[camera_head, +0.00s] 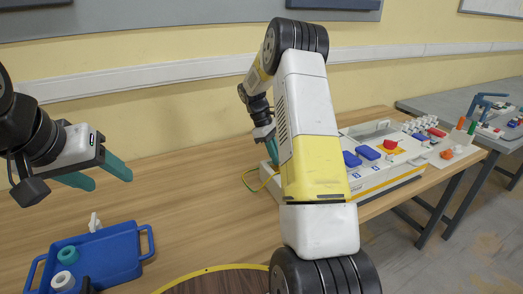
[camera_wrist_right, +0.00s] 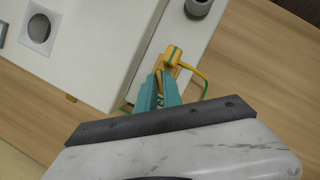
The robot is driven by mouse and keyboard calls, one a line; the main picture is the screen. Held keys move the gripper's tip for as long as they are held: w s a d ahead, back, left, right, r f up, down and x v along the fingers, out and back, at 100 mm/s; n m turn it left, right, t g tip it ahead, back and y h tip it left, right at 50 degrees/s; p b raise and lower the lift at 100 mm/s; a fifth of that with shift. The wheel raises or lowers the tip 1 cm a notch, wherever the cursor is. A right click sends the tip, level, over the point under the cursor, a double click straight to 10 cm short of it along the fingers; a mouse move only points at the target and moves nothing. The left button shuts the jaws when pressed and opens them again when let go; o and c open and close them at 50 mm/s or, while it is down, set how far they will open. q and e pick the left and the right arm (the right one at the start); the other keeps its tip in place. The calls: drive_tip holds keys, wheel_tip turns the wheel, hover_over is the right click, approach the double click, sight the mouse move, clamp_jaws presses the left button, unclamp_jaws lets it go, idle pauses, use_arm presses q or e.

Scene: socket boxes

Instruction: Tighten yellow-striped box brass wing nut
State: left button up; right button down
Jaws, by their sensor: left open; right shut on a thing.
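The white box with a yellow stripe (camera_head: 390,183) stands on the wooden bench at right of centre, partly hidden behind my right arm. In the right wrist view its white side (camera_wrist_right: 85,45) fills the upper left. My right gripper (camera_wrist_right: 160,82) has its teal fingers shut on a small brass-coloured piece, seemingly the wing nut (camera_wrist_right: 160,72), at the box's edge. The fingers hide most of it. A yellow-green plug (camera_wrist_right: 173,57) with a yellow-green wire (camera_wrist_right: 202,78) sits just beyond the fingertips. My left gripper (camera_head: 110,179) is open and empty above the bench at left.
A round yellow-rimmed surface (camera_head: 215,270) is at the front. Another table (camera_head: 455,108) stands at far right. The bench middle is clear.

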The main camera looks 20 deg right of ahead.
drive_tip(key=m+y, duration=0.1)
drive_tip(key=m, duration=0.2)
drive_tip(key=shift+w+m+g, duration=0.1)
drive_tip(key=shift+m+g, duration=0.3)
drive_tip(key=shift+d+m+y, duration=0.15)
drive_tip(key=shift+m+y, duration=0.75)
drive_tip(key=shift+m, duration=0.9)
drive_tip(key=c, duration=1.8)
unclamp_jaws()
drive_tip(key=shift+v, duration=3.95)
drive_tip(key=shift+w, duration=0.15)
